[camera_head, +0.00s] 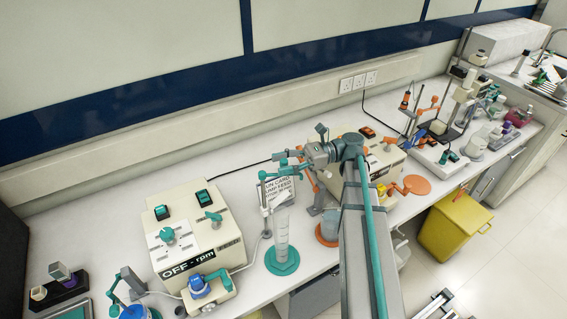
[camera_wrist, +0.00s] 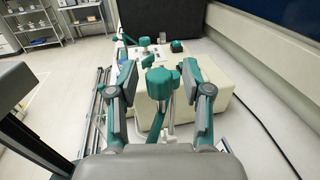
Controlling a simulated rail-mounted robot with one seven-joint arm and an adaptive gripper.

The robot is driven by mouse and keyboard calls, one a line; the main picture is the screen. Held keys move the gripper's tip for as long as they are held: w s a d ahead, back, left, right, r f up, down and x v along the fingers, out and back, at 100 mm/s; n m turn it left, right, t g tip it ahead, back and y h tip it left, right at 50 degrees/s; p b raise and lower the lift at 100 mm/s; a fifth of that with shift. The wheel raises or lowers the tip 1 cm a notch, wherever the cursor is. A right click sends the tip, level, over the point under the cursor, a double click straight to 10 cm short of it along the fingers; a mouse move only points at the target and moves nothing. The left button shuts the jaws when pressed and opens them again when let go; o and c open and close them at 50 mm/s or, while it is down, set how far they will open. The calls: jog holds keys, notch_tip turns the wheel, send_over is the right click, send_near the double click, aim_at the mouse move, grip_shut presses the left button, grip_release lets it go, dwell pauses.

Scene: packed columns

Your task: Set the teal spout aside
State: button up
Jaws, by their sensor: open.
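The teal spout (camera_wrist: 160,82) is in the wrist view, a rounded teal piece with a narrower part reaching down from it. It sits between the two fingers of my gripper (camera_wrist: 158,72), with a gap on each side. My gripper is open and holds nothing. In the head view, what looks like the spout (camera_head: 263,175) is at the top of a thin upright stand, left of the paper sign. My gripper (camera_head: 279,158) is close to it, just up and to the right. Whether the fingers touch it cannot be told.
A beige control box (camera_head: 197,233) with teal knobs stands to the left. A clear cylinder on a teal round base (camera_head: 282,262) stands just below my gripper. A second beige box (camera_head: 377,165) is to the right, with orange-jointed equipment beyond. A yellow bin (camera_head: 455,225) stands on the floor.

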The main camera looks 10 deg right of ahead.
notch_tip(320, 180, up, 10)
jog(key=shift+r, duration=0.1)
dwell(0.6)
